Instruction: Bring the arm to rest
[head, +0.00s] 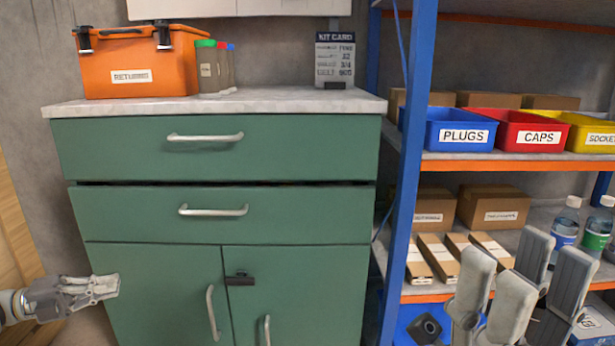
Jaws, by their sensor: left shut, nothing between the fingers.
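My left gripper (116,285) comes in at the lower left, in front of the green cabinet's left lower door. Its fingers are together with nothing between them. My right gripper (522,284) is large in the lower right corner, in front of the shelf rack. Its grey fingers stand apart, pointing up, and I see nothing held between them. It hides part of the lower shelf.
A green cabinet (215,215) has its second drawer slightly out of line, with a dark gap above. An orange case (130,75) and several capped bottles stand on top. A blue-posted rack (408,170) holds blue (460,140), red and yellow bins, cartons (490,205) and water bottles.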

